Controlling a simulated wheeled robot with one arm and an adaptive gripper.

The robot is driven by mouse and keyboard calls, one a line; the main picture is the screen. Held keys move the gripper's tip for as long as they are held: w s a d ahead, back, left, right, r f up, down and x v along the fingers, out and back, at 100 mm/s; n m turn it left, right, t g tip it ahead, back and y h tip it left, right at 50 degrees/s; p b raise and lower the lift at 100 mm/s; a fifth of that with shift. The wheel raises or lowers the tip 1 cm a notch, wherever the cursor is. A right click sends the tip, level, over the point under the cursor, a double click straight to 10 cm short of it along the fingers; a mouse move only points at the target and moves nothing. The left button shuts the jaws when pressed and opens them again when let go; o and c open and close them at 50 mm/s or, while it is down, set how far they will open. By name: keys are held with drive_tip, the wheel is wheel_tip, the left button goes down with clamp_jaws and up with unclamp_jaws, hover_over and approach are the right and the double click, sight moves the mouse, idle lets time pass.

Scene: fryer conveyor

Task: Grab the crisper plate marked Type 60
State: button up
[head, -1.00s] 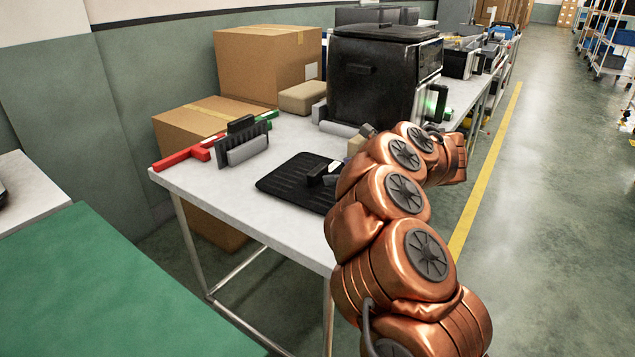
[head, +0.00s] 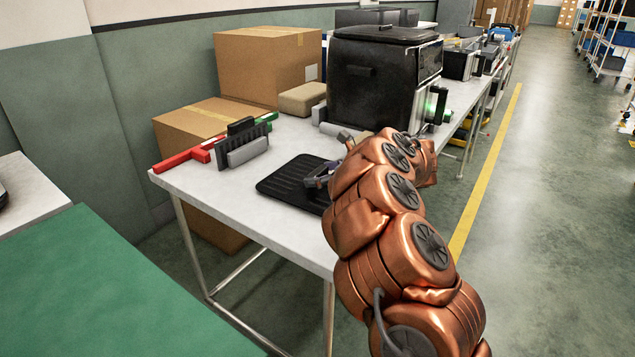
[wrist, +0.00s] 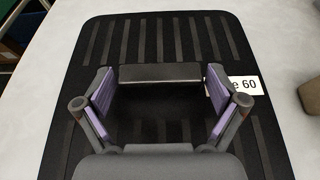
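The black ribbed crisper plate (head: 283,183) lies flat on the white table. In the wrist view the plate (wrist: 160,30) fills most of the picture. A white label (wrist: 245,86) on its right side shows "e 60", its left part hidden by a finger. A dark block-like handle (wrist: 160,74) stands at the plate's middle. My gripper (wrist: 160,88) is open over the plate, its purple-padded fingers at the left and right ends of the handle. Whether they touch it I cannot tell. In the head view my gripper (head: 318,179) is partly hidden by my arm.
A black fryer (head: 375,85) stands behind my arm. A grey rack-like item (head: 243,145) and a red bar (head: 182,159) lie at the table's left, with cardboard boxes (head: 266,62) behind. The front left of the table (head: 225,190) is clear.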

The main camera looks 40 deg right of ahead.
drive_tip(key=c, duration=1)
drive_tip(key=shift+o, duration=0.2)
drive_tip(key=shift+r, duration=0.1)
